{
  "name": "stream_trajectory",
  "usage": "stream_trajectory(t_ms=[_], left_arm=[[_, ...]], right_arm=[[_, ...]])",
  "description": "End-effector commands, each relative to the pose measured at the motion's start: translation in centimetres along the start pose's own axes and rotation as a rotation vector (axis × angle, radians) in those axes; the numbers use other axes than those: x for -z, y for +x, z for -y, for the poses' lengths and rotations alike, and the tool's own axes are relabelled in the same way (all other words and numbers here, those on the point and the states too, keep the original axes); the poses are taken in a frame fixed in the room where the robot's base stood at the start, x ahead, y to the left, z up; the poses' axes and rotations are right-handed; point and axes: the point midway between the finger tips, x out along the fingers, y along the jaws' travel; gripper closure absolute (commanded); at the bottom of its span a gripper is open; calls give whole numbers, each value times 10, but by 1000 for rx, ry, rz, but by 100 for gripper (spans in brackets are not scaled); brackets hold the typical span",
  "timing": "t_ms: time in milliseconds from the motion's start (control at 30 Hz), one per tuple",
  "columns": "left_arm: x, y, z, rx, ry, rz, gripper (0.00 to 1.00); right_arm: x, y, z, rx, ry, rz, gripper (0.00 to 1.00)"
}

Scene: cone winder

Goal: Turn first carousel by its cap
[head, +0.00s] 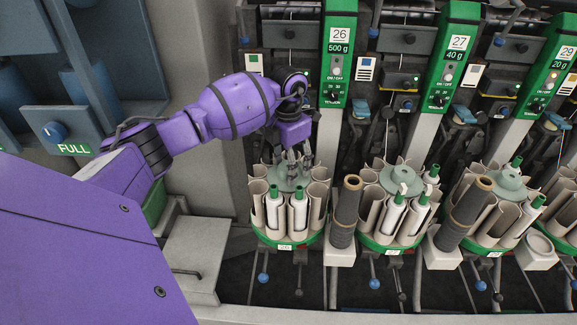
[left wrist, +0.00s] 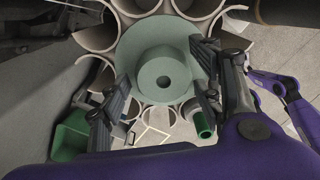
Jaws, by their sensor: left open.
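The first carousel (head: 262,238) stands at the left of the row in the head view, a ring of pale tubes on a green base. Its grey-green round cap (head: 284,183) is in the middle. In the left wrist view the cap (left wrist: 178,88) has a raised hub with a dark centre hole. My left gripper (head: 293,162) points down over the cap, its fingers open. In the left wrist view its fingers (left wrist: 165,88) lie on either side of the cap with gaps; contact cannot be told. My right gripper is out of view.
Green-topped bobbins (head: 298,209) stand in the front tubes. A dark cone (head: 345,212) stands close to the right of the first carousel. The green 500 g panel (head: 338,55) hangs behind, right of my forearm.

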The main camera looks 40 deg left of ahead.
Motion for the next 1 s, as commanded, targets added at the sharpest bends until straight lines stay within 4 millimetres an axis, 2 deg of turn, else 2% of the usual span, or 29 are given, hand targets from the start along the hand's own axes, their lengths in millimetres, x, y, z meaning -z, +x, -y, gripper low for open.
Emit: stream_trajectory(t_ms=[133,400,833,1000], left_arm=[[0,9,0,0,0,1,40],[0,10,0,0,0,1,42],[0,10,-1,-1,0,1,98],[0,10,-1,-2,-5,2,100]], right_arm=[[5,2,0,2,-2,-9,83],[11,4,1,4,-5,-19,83],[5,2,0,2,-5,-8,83],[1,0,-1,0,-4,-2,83]])
